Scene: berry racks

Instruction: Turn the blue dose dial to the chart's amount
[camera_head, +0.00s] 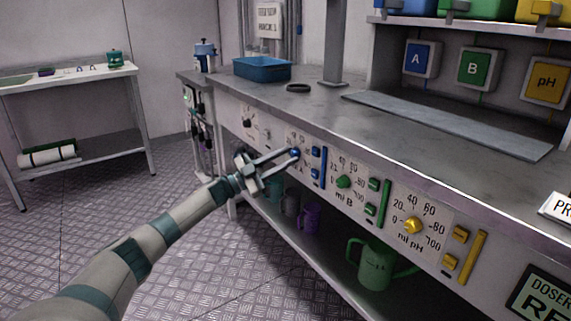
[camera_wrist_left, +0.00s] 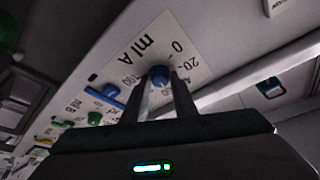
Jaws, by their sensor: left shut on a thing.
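The blue dose dial (camera_head: 295,153) sits on the bench's front panel, left of the green and yellow dials. In the left wrist view the blue dial (camera_wrist_left: 159,75) is on a white plate marked "ml A" with a number scale. My left gripper (camera_head: 293,154) reaches the dial, and its two fingers (camera_wrist_left: 159,84) are shut on either side of it. The fingers hide part of the scale, so the dial's exact setting cannot be read. The chart's amount is not readable in these views. My right gripper is not in view.
Right of the blue dial are blue buttons (camera_head: 316,153), the green dial (camera_head: 344,182) and the yellow dial (camera_head: 413,225). A blue tray (camera_head: 262,69) and a black ring (camera_head: 298,88) are on the bench top. Jugs, including a green one (camera_head: 376,265), stand on the shelf below.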

